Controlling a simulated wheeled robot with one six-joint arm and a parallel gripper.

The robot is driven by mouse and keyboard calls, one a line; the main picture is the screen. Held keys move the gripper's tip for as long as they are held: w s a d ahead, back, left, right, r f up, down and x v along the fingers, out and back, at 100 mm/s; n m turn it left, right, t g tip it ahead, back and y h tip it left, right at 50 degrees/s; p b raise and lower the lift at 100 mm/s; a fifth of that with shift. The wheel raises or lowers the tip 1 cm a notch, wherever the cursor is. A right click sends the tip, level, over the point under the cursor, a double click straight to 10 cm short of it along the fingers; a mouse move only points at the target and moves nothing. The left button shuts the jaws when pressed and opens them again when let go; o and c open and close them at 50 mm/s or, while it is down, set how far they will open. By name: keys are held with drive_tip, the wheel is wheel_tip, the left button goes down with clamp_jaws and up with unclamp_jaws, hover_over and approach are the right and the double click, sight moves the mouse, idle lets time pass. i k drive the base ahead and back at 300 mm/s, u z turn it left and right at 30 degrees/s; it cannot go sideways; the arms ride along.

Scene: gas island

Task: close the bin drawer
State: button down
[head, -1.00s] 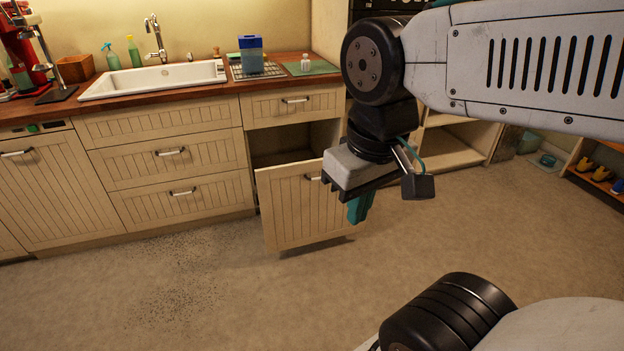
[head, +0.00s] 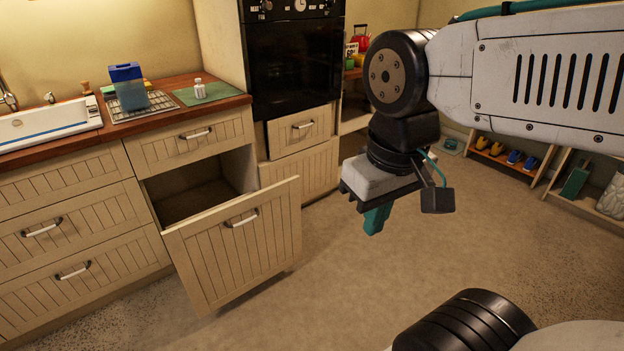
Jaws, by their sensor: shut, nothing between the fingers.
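The bin drawer (head: 238,250) is a cream, grooved front with a metal handle (head: 241,218). It is pulled well out from the cabinet below the counter, and the dark opening behind it shows. My gripper (head: 375,219) has teal fingers pointing down. It is shut and empty, and it appears to the right of the drawer front in the picture, apart from it. How far it is from the drawer in depth is hard to tell.
A shallow drawer (head: 190,142) above the bin drawer is shut. The wooden counter (head: 215,104) holds a blue container (head: 128,88), a white bottle (head: 199,89) and a green mat. A black oven (head: 293,60) stands behind. The floor (head: 340,290) right of the drawer is clear.

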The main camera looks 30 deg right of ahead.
sight(220, 254)
drive_tip(key=z, duration=0.4)
drive_tip(key=i, duration=1.2)
drive_tip(key=u, duration=0.15)
